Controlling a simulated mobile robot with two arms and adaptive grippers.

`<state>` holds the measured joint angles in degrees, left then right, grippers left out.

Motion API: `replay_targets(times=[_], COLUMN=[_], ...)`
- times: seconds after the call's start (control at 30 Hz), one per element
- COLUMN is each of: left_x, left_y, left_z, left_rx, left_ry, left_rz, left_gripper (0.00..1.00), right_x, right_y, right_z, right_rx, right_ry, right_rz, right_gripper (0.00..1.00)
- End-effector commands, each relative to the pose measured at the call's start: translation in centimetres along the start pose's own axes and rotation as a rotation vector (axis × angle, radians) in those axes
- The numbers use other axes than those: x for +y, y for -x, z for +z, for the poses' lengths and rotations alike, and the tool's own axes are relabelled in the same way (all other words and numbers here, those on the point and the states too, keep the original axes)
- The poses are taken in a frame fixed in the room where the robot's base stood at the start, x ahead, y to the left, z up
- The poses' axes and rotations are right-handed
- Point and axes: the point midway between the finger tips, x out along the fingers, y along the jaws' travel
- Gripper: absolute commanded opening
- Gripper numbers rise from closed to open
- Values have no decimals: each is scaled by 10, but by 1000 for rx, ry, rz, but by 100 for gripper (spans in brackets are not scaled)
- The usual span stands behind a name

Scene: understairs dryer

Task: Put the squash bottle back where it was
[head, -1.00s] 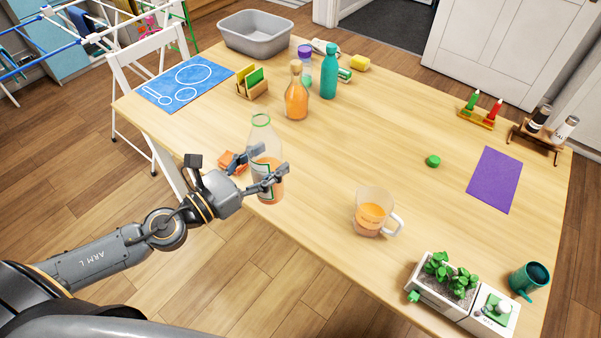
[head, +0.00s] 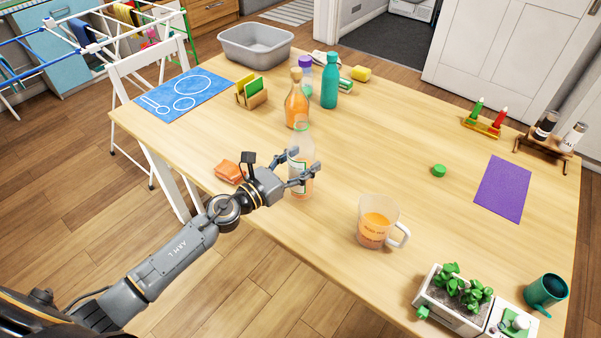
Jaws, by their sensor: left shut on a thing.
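The squash bottle (head: 301,158), clear with a green-rimmed open neck, a label and a little orange low inside, stands upright in the head view. My left gripper (head: 304,175) is shut on its body from the left. Whether its base touches the table is hard to tell. A green cap (head: 438,171) lies alone on the table to the right. A clear jug (head: 379,222) with orange drink stands to the right of the bottle, near the front edge. My right gripper is out of view.
Behind the held bottle stand an orange corked bottle (head: 296,103) and a teal bottle (head: 330,82). An orange cloth (head: 229,172) lies left of it by the table edge. A blue mat (head: 185,95) and purple mat (head: 502,188) lie flat. The table's middle is clear.

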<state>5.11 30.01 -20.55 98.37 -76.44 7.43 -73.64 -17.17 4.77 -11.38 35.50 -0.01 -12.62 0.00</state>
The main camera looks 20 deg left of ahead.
Motion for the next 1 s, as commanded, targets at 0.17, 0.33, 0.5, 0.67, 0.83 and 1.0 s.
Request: replay_targets(times=[0.17, 0.33, 0.5, 0.67, 0.83, 1.0], left_x=[0, 0, 0, 0, 0, 0], left_y=[0, 1, 1, 1, 1, 1], left_z=[-19, -17, -22, -22, -22, -20], left_rx=[-1, 0, 0, 3, 3, 3], left_ry=[1, -1, -1, 0, 0, 0], left_rz=[0, 0, 0, 0, 0, 0], left_gripper=[2, 2, 2, 82, 82, 82], right_x=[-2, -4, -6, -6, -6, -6], right_y=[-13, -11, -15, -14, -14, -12], right_z=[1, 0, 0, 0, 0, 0], right_rx=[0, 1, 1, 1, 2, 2], right_ry=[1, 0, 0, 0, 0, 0], right_rz=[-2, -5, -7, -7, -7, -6], right_gripper=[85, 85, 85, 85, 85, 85])
